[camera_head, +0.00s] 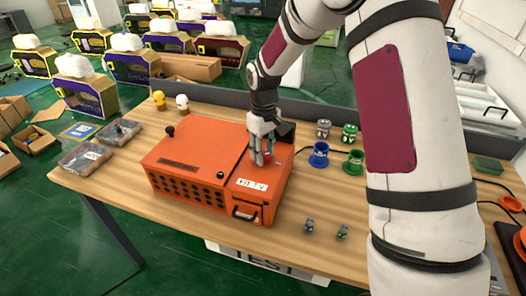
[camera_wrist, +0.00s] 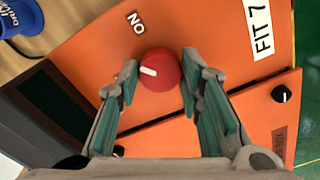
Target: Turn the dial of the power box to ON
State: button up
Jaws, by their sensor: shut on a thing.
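The power box is an orange case (camera_head: 205,152) on the wooden table. Its red round dial (camera_wrist: 165,82) shows in the wrist view, with a white mark on its face pointing left. The ON label (camera_wrist: 137,22) is printed on the orange panel, up and left of the dial, and reads upside down. My gripper (camera_wrist: 160,78) has one finger on each side of the dial and is shut on it. In the head view my gripper (camera_head: 262,158) reaches down to the top right of the box and mostly hides the dial.
Blue cup holder (camera_head: 319,155) and green cup holder (camera_head: 354,163) stand right of the box, with small bottles nearby. Two clear-lidded trays (camera_head: 84,157) lie at the left.

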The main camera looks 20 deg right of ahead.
jog(key=m, duration=0.3)
jog(key=shift+m+b, duration=0.35)
jog(key=shift+m, duration=0.05)
jog(key=shift+m+b, duration=0.3)
jog(key=shift+m, duration=1.6)
jog(key=o, duration=1.2)
jog(key=shift+c, duration=0.2)
notch_tip(320, 180, up, 12)
